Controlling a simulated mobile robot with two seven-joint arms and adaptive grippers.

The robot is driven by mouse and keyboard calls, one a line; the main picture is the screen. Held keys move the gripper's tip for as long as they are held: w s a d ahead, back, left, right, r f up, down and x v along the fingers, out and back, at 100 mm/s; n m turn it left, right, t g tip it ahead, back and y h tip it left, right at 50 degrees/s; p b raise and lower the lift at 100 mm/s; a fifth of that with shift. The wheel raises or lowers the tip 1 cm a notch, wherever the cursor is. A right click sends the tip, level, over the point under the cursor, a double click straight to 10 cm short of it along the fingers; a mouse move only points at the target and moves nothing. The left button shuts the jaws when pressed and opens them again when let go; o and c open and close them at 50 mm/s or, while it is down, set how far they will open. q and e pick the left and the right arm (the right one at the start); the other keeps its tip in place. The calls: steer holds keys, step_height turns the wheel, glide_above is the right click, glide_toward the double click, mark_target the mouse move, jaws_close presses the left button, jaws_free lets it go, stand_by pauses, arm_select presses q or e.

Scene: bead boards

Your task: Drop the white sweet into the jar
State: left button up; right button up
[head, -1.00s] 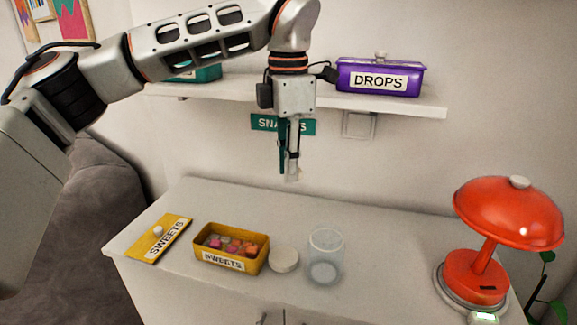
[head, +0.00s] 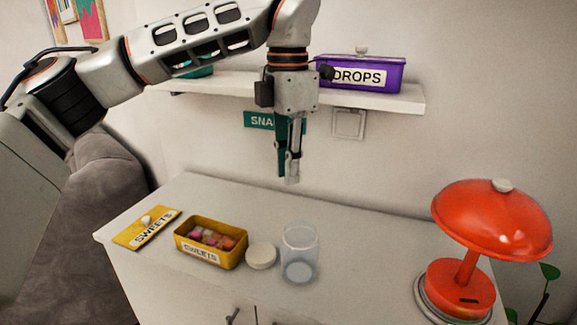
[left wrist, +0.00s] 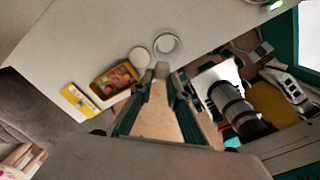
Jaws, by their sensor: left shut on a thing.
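My left gripper (head: 291,180) points down above the cabinet top, well above the clear open jar (head: 300,258) and slightly left of it in the head view. It is shut on a small pale thing (left wrist: 162,70) that looks like the white sweet; the fingertips largely hide it. The jar stands upright and shows as a ring in the left wrist view (left wrist: 167,45), just beyond the fingertips. A yellow SWEETS box (head: 211,254) stands open to the left with pink, orange and pale sweets inside. My right gripper is not in view.
A round white lid (head: 261,256) lies between box and jar. The yellow box lid (head: 147,228) lies at the far left. A red lamp (head: 492,218) stands at the right. A shelf (head: 400,103) holding a purple DROPS box (head: 385,75) is behind my left arm.

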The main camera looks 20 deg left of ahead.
arm_select(q)
step_height(320, 180, down, 4)
steer(key=b, duration=0.3)
steer(key=shift+w+a, duration=0.1)
steer(key=shift+f+b, duration=0.95)
steer(key=shift+b, duration=0.05)
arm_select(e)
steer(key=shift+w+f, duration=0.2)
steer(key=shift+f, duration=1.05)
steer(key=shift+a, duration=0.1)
arm_select(q)
steer(key=o, duration=0.8)
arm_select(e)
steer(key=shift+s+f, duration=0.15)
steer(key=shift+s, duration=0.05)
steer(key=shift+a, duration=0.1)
arm_select(q)
step_height(320, 180, up, 12)
